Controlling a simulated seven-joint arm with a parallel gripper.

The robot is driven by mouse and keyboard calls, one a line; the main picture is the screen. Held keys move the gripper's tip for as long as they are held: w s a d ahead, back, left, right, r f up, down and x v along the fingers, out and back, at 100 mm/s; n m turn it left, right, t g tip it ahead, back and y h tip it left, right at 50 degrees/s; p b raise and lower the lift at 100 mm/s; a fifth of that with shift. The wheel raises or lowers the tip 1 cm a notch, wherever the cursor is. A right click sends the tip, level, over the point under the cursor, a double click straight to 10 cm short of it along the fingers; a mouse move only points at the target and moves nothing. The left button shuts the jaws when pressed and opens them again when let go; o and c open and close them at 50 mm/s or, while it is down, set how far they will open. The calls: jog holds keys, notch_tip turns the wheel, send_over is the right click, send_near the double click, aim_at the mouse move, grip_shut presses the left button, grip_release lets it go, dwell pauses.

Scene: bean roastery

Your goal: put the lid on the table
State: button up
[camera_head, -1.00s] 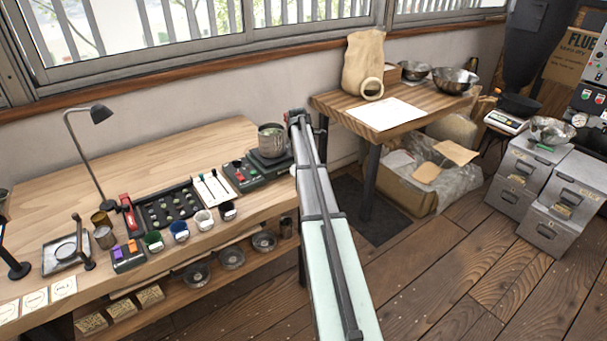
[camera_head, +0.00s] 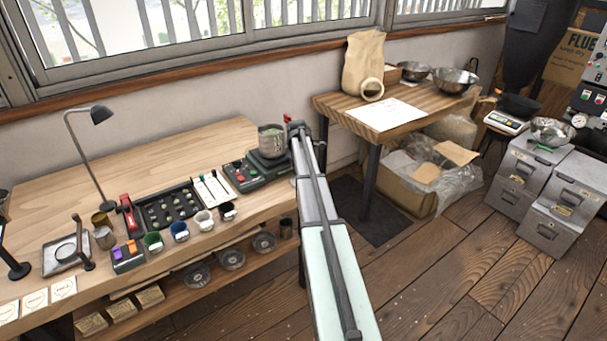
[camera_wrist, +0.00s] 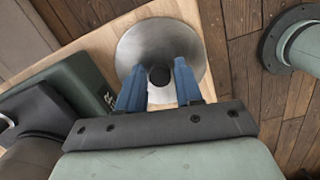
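The lid (camera_wrist: 135,48) is a round, shiny metal disc with a black knob, seen from above in the wrist view. My gripper (camera_wrist: 160,74) has its two blue fingers on either side of the knob and appears shut on it. The lid overlaps the right edge of the wooden table (camera_wrist: 98,42), with floor showing beyond. In the head view, my arm hides the lid and most of my gripper at the right end of the table (camera_head: 160,115). Whether the lid touches the tabletop cannot be told.
A metal pot (camera_head: 271,139) stands on a dark green scale (camera_head: 262,170) just left of my gripper. A black bean tray (camera_head: 168,210) and several small cups line the table's front. The table's back middle is clear. A second wooden table (camera_head: 440,108) stands right.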

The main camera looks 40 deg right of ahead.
jog(key=shift+o, duration=1.1)
jog(key=shift+r, duration=0.1)
notch_tip(320, 180, up, 12)
jog(key=a, duration=0.1)
jog(key=shift+w+a, duration=0.15)
jog(key=shift+a, duration=0.05)
